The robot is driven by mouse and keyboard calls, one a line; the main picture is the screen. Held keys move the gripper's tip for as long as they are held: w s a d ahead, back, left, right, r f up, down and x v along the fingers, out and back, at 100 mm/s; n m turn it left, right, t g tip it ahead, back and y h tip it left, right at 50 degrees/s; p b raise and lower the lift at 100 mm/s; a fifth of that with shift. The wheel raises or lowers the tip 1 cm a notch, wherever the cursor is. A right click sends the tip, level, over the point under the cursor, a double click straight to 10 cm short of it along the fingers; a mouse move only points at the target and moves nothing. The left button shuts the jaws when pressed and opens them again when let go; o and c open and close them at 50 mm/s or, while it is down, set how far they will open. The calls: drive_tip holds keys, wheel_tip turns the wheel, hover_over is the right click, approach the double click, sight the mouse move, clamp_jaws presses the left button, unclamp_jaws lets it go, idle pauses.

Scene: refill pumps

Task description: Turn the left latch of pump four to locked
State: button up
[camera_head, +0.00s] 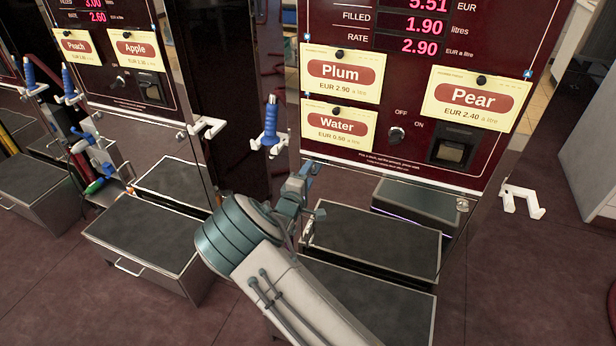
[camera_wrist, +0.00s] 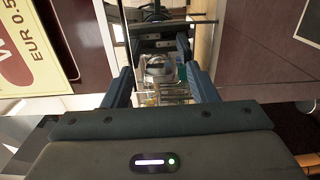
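The pump in front of me (camera_head: 450,90) has a dark red panel with Plum, Pear and Water labels; no pump number is readable. My gripper (camera_head: 313,191) is at the panel's lower left edge in the head view. In the wrist view my gripper (camera_wrist: 160,75) is open, its two dark fingers apart. A small shiny metal piece (camera_wrist: 156,66), perhaps the left latch, shows between or just beyond the fingers. I cannot tell whether they touch it or which way it is turned. A similar small metal fitting (camera_head: 462,204) is at the panel's lower right.
A dark-topped step (camera_head: 385,238) stands below the panel. A blue nozzle (camera_head: 270,125) hangs on a white holder left of the panel. An empty white holder (camera_head: 522,200) is at the right. Another pump (camera_head: 120,85) stands left.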

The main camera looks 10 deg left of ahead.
drive_tip(key=s+a, duration=0.2)
drive_tip(key=s, duration=1.1)
drive_tip(key=shift+s, duration=0.35)
drive_tip(key=shift+r, duration=0.1)
drive_tip(key=w+d+r+m+g+y+p, duration=0.2)
drive_tip(key=w+d+r+m+g+p, duration=0.15)
drive_tip(key=d+r+m+g, duration=0.2)
drive_tip(key=s+d+r+m+g+y+p, duration=0.3)
drive_tip(key=d+r+m+g, duration=0.15)
drive_tip(key=d+r, duration=0.55)
drive_tip(key=s+d+r+m+g+h+p, duration=0.1)
drive_tip(key=s+d+r+m, duration=0.1)
drive_tip(key=s+d+r, duration=0.2)
drive_tip(key=s+d+r+m+g+p, duration=0.2)
drive_tip(key=s+d+r, duration=0.2)
drive_tip(key=s+d, duration=0.4)
drive_tip(key=s+d+r+m+g+h+p, duration=0.1)
drive_tip(key=s+d+r+m, duration=0.2)
drive_tip(key=s, duration=0.8)
drive_tip(key=d+r, duration=0.2)
drive_tip(key=d, duration=0.1)
drive_tip(key=shift+s+d+g+h, duration=0.25)
drive_tip(key=shift+d+g+h, duration=0.05)
drive_tip(key=shift+d+g, duration=0.1)
drive_tip(key=shift+a+r, duration=0.1)
